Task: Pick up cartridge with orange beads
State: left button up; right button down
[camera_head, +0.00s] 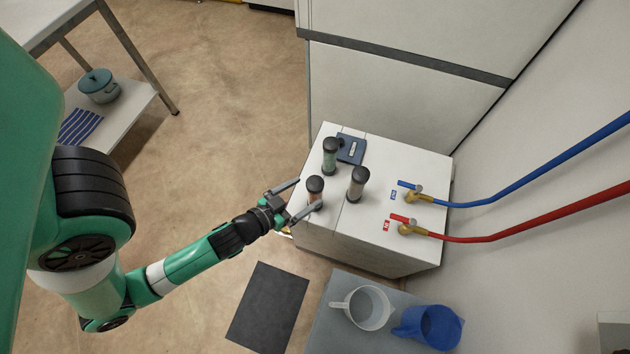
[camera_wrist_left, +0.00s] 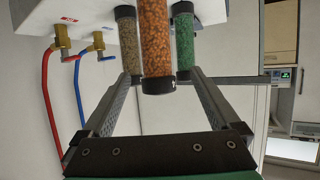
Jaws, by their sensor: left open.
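The cartridge with orange beads (camera_wrist_left: 156,40) is a clear tube with dark caps. In the left wrist view it stands between the two spread fingers of my left gripper (camera_wrist_left: 160,85). In the head view the same cartridge (camera_head: 315,192) is at the left front of the white cabinet top, with my left gripper (camera_head: 296,200) open around its near side. I cannot tell if the fingers touch it. A green-bead cartridge (camera_head: 330,157) stands behind it, and a tan-bead cartridge (camera_head: 357,184) stands to its right. My right gripper is not in view.
The white cabinet (camera_head: 370,240) has a blue valve (camera_head: 413,191) and a red valve (camera_head: 408,226) with hoses on the right. A dark blue box (camera_head: 351,149) lies at the back. A clear jug (camera_head: 366,307) and blue jug (camera_head: 430,326) stand on a grey surface in front.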

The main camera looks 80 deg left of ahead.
pick_arm(q)
jog(key=x, duration=0.2)
jog(key=shift+w+a, duration=0.15)
jog(key=shift+w, duration=0.2)
jog(key=shift+f+b, duration=0.2)
jog(key=shift+b, duration=0.1)
jog(key=b+x, duration=0.1)
jog(key=x, duration=0.3)
jog(key=shift+f+b, duration=0.2)
jog(key=shift+b, duration=0.15)
jog(key=shift+w+f, duration=0.15)
jog(key=shift+w, duration=0.3)
jog(key=shift+s, duration=0.1)
jog(key=shift+c, duration=0.3)
grip_shut()
